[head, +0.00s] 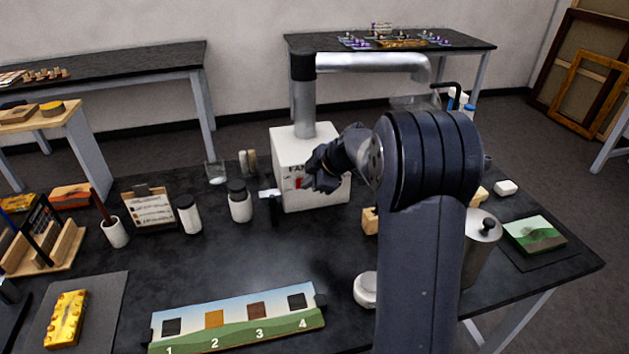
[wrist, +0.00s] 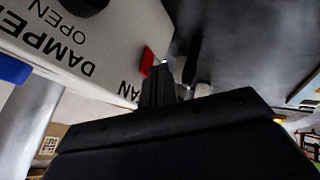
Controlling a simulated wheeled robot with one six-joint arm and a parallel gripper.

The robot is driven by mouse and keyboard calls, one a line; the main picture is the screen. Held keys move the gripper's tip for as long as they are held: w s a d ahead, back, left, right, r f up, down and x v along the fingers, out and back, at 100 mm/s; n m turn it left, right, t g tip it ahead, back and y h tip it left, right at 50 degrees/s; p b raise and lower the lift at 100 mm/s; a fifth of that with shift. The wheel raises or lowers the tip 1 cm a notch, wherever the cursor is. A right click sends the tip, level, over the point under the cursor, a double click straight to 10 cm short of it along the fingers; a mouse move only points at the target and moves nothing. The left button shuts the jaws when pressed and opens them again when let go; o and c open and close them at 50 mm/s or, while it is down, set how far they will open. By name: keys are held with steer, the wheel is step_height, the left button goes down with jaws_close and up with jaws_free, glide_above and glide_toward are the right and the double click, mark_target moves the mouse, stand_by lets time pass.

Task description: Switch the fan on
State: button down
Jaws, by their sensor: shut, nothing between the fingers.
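The fan unit is a white box (head: 292,150) on the dark table, with a grey duct pipe rising from its top. Its front face carries the label "FAN" and a red switch (head: 299,183), partly covered by my gripper. In the wrist view the red switch (wrist: 147,62) stands out from the white panel (wrist: 85,35), beside the partly hidden "FAN" lettering. My gripper (head: 312,182) is shut and empty, in front of the box's face. In the wrist view the fingers (wrist: 160,78) are close to the red switch; I cannot tell whether they touch it.
The wrist view also shows "DAMPER OPEN" lettering, a black knob (wrist: 88,5) and a blue part (wrist: 12,68) on the unit. A hammer (head: 271,200) and white jars (head: 239,203) stand left of the box. A wooden block (head: 370,221) and metal canister (head: 480,245) are to the right.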

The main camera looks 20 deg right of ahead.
steer(key=shift+w+r, duration=0.1)
steer(key=shift+w, duration=0.4)
steer(key=shift+w+r+g+p, duration=0.4)
steer(key=shift+w+p, duration=0.1)
steer(key=shift+p, duration=0.65)
steer(key=shift+f, duration=0.3)
steer(key=shift+b, duration=0.3)
steer(key=shift+r, duration=0.1)
steer(key=shift+r, duration=0.75)
steer(key=shift+s+a, duration=0.1)
